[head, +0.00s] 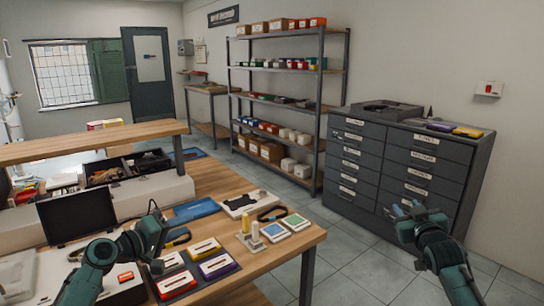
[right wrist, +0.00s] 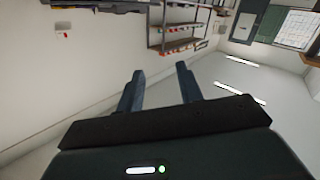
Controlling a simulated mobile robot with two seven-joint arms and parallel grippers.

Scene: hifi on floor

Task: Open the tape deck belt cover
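I cannot pick out a tape deck or its belt cover with certainty. A dark grey box-like device (head: 386,110) lies on the drawer cabinet at the right. A flat white device with dark parts (head: 240,204) lies on the wooden workbench. My left gripper (head: 158,222) is over the front left of the bench; its fingers are too small and dark to read. My right gripper (head: 404,208) is in the air in front of the cabinet. In the right wrist view its two fingers (right wrist: 160,70) stand apart with nothing between them.
The workbench (head: 285,248) carries cassette-like coloured items (head: 217,266), blue and green tiles (head: 274,233), upright posts (head: 250,235) and a black screen (head: 78,218). The drawer cabinet (head: 410,165) and stocked shelves (head: 290,95) stand behind. Tiled floor (head: 345,262) is free between bench and cabinet.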

